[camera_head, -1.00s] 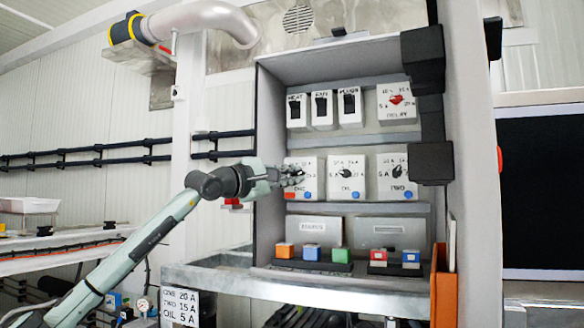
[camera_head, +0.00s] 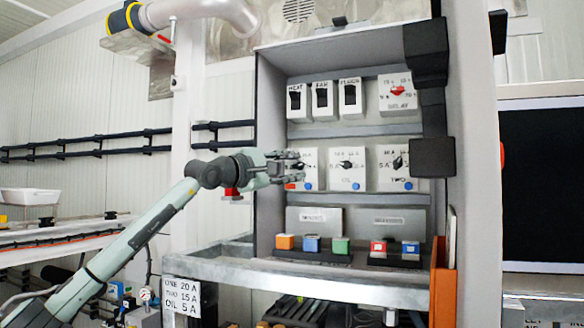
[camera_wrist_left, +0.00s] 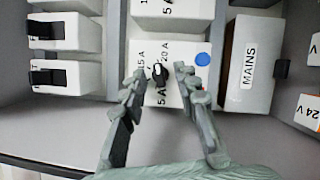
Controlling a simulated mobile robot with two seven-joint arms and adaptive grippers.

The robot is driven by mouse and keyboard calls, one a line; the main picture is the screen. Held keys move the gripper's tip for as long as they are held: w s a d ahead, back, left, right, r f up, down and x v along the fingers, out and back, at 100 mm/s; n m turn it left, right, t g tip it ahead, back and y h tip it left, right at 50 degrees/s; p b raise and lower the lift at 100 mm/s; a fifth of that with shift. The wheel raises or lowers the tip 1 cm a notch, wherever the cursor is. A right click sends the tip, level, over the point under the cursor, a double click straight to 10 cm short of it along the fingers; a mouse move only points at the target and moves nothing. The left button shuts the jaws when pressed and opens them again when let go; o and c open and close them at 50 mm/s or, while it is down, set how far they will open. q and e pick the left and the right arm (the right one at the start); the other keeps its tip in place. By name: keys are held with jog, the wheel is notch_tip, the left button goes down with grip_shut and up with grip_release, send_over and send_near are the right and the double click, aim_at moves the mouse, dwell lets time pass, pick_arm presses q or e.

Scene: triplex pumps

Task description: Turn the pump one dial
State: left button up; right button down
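The pump one dial box is the leftmost white box (camera_head: 304,183) in the cabinet's middle row, partly hidden by my left gripper (camera_head: 288,166). In the left wrist view the dial box (camera_wrist_left: 172,54) shows 15 A, 20 A and 5 A marks, a blue spot and a small dark knob (camera_wrist_left: 160,72) with a pale part. The open fingers of my left gripper (camera_wrist_left: 160,84) lie on either side of the knob, with gaps showing on both sides. I cannot tell where the knob points. A sign (camera_head: 182,298) reads ONE 20 A, TWO 15 A, OIL 5 A. My right gripper is not in view.
The OIL dial box (camera_head: 346,180) and TWO dial box (camera_head: 400,180) stand to the right. Switches (camera_head: 322,98) and the RELAY box (camera_head: 398,98) are above. Coloured buttons (camera_head: 312,243) are below. The cabinet's left wall (camera_head: 267,210) is close to the gripper.

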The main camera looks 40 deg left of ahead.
pick_arm(q)
jog(key=s+a+f, duration=0.1)
jog(key=s, duration=1.1)
jog(key=shift+a, duration=0.3)
jog(key=shift+f, duration=0.15)
